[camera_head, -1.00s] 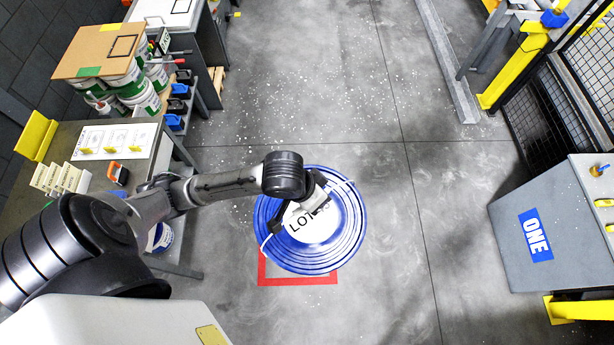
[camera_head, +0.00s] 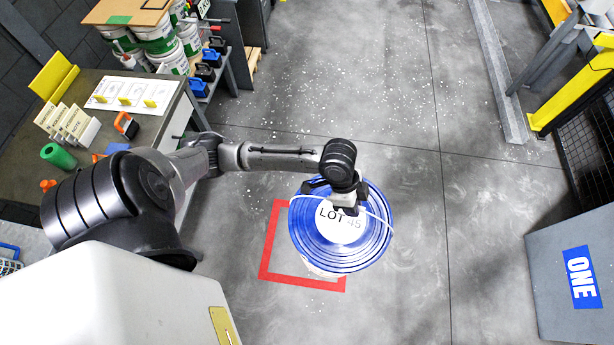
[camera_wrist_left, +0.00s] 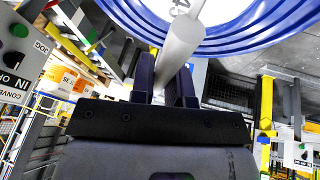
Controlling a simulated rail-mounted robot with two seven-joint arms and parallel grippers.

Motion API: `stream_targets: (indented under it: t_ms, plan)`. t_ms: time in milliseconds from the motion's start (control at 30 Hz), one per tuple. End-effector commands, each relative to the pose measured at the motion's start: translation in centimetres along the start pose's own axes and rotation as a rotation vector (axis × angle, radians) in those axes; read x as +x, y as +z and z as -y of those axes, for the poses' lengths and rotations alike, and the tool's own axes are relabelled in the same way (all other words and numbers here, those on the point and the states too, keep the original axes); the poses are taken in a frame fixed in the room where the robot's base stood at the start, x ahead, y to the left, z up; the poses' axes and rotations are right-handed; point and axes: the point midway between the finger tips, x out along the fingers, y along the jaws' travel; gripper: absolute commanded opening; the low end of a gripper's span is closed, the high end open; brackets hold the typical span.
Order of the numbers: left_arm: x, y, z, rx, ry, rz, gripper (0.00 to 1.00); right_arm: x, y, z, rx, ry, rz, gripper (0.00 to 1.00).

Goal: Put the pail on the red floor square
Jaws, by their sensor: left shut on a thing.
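The pail (camera_head: 340,245) has a blue ringed lid with a white round label reading LOT 45. It hangs from my left gripper (camera_head: 345,205), which is shut on its handle. In the left wrist view the fingers (camera_wrist_left: 176,85) close around the white handle grip (camera_wrist_left: 178,50), with the blue lid (camera_wrist_left: 245,30) beyond it. The red floor square (camera_head: 268,245) shows as an outline on the grey floor. In the head view the pail covers its right part, and the pail's gap above the floor is hard to judge. My right gripper is not in view.
A workbench (camera_head: 172,90) with cards, a green roll (camera_head: 58,156) and small tools stands at the left. Stacked white-green pails (camera_head: 160,40) are behind it. A grey cabinet marked ONE (camera_head: 550,245) and yellow-framed fencing stand at the right. The middle floor is clear.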

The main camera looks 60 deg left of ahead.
Motion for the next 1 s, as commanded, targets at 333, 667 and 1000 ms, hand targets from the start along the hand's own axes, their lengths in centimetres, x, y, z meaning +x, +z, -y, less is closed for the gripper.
stream_targets:
  t_ms: [333,667,1000]
  plan:
    - [8.0,3.6,3.8,0.249,0.099,0.050,0.00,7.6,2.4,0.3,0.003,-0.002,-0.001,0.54]
    - [14.4,6.9,7.2,0.471,0.191,0.100,0.00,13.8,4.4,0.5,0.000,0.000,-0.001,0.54]
    - [20.5,10.4,10.9,0.683,0.279,0.147,0.00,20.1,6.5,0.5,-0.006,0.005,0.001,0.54]
